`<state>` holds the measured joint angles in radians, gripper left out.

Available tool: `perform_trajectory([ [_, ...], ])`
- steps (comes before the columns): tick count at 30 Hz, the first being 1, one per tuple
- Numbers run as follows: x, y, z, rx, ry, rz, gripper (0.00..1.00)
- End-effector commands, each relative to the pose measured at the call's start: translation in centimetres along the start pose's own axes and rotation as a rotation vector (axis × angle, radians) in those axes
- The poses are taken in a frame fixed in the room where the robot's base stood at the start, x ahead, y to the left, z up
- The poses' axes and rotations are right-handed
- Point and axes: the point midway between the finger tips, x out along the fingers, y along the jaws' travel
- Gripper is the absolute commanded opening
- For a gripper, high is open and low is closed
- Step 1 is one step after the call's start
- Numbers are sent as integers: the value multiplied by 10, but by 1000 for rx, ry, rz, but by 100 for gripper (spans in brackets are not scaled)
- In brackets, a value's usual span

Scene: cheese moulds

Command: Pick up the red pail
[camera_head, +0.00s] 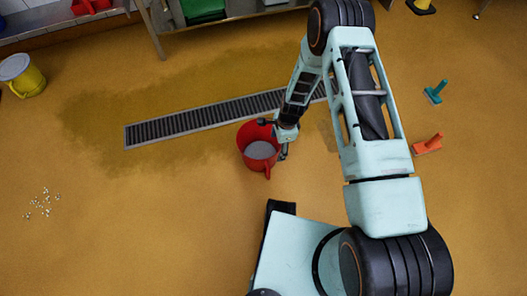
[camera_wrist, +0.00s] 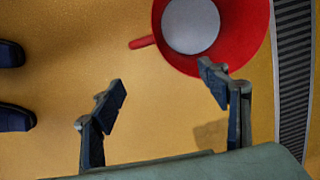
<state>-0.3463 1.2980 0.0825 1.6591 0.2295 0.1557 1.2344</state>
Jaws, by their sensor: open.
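The red pail (camera_head: 246,137) stands upright on the ochre floor, just in front of a floor drain, with a pale grey round surface inside it. A short red lug sticks out from its near side. My gripper (camera_head: 284,143) is low at the pail's right side. In the wrist view the pail (camera_wrist: 246,45) is at the top, partly cut off, its lug pointing left. My gripper (camera_wrist: 163,82) is open there, with nothing between its fingers. The right fingertip overlaps the pail's lower rim in the picture; I cannot tell whether it touches. The left fingertip is over bare floor.
The drain grate (camera_head: 190,126) runs behind the pail, with dark wet floor around it. An orange brush (camera_head: 428,144) and a teal brush (camera_head: 436,92) lie at right. A yellow bucket (camera_head: 31,84) stands far left. White bits (camera_head: 43,203) lie at lower left. Floor left of the pail is clear.

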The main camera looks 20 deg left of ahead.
Motion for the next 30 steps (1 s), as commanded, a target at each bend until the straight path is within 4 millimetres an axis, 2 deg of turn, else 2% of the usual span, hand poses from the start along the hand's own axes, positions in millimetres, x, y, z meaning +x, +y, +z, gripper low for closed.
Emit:
perform_trajectory([
  [1, 17, 11, 7, -15, -16, 22, 69],
  [7, 38, 26, 19, -45, -42, 53, 69],
  [11, 54, 27, 20, -46, -42, 54, 69],
  [16, 82, 29, 21, -45, -42, 54, 69],
  [23, 100, 28, 22, -46, -41, 53, 69],
  [30, 135, 28, 26, -45, -41, 53, 69],
])
